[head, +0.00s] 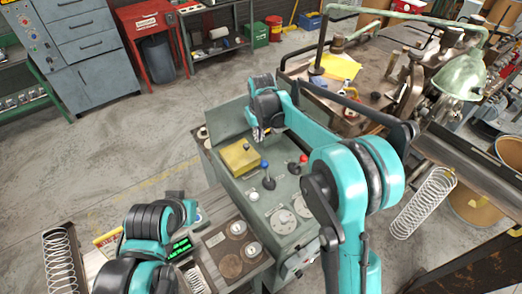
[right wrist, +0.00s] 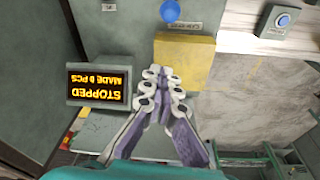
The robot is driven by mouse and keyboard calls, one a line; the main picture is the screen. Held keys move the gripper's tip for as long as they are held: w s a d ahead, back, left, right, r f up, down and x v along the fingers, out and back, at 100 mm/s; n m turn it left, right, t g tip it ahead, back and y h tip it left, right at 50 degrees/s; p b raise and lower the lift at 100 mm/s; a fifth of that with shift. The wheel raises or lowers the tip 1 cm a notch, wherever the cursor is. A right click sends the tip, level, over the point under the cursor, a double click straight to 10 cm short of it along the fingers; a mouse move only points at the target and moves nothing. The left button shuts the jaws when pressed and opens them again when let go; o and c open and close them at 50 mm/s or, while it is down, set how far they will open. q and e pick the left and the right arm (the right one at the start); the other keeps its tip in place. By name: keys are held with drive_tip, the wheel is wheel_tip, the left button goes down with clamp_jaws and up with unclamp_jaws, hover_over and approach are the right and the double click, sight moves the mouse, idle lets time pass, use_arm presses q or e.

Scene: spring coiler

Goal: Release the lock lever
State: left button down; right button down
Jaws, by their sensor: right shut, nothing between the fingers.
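The grey-green console (head: 228,176) stands in the middle of the head view. My right gripper (head: 258,134) hangs over the far part of the console, near a yellow block (head: 238,157). In the right wrist view my right gripper (right wrist: 163,72) is shut and empty, its tips in front of the yellow block (right wrist: 185,55). A blue ball (right wrist: 170,11) is beyond the tips. My left gripper does not show.
A display (right wrist: 97,86) reads STOPPED, MADE 0 PCS. A blue push button (right wrist: 283,20) is on the right. A cluttered workbench (head: 318,88) stands behind the console, and a green lamp (head: 463,75) hangs at right. The floor on the left is clear.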

sight(266, 170)
drive_tip(key=f, duration=0.3)
drive_tip(key=w+f, duration=0.1)
drive_tip(key=f, duration=0.5)
drive_tip(key=shift+w+a+f, duration=0.1)
drive_tip(key=shift+w+a, duration=0.1)
drive_tip(key=shift+w, duration=0.2)
drive_tip(key=s, duration=0.1)
drive_tip(key=s+d, duration=0.1)
drive_tip(key=s, duration=0.1)
drive_tip(key=shift+s+d+p, duration=0.25)
drive_tip(key=shift+s+p, duration=0.05)
drive_tip(key=shift+p, duration=0.1)
drive_tip(key=shift+s, duration=0.1)
drive_tip(key=shift+s+d+r, duration=0.1)
drive_tip(key=shift+r, duration=0.1)
